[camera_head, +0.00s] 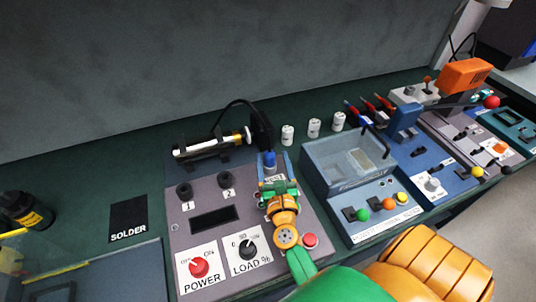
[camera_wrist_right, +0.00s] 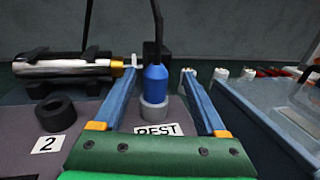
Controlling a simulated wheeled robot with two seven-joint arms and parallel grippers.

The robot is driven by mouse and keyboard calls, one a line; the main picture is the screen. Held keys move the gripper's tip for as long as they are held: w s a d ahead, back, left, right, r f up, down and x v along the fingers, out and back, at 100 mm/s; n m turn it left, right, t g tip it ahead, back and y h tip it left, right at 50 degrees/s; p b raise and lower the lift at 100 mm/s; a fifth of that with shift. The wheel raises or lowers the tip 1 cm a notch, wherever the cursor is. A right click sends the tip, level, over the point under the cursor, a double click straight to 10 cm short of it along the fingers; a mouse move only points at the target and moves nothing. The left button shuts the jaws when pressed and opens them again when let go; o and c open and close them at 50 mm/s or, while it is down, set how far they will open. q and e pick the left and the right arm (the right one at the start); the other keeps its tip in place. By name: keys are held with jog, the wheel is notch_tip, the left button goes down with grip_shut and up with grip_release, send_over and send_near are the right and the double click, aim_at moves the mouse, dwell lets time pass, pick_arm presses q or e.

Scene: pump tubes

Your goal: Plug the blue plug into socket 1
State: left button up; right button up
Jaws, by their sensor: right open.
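The blue plug (camera_head: 269,160) stands upright at the back right of the grey pump panel (camera_head: 175,240), its black cable rising from its top. In the right wrist view the plug (camera_wrist_right: 155,86) sits in a light grey ring (camera_wrist_right: 154,113) behind the "REST" label (camera_wrist_right: 157,130). My right gripper (camera_wrist_right: 160,70) is open, its two blue fingers on either side of the plug with visible gaps. Socket 1 (camera_head: 184,190) is a dark ring left of socket 2 (camera_head: 225,180); both look empty. Socket 2 also shows in the wrist view (camera_wrist_right: 52,114). My left gripper is not in view.
A silver pump cylinder (camera_head: 208,147) lies behind the sockets. The red POWER knob (camera_head: 199,267) and LOAD knob (camera_head: 247,249) are in front.

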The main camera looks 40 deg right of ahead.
jog(key=x, duration=0.5)
jog(key=shift+w+p, duration=0.4)
jog(key=shift+w, duration=0.1)
jog(key=shift+s+a+r, duration=0.15)
jog(key=shift+c, duration=1.3)
grip_shut()
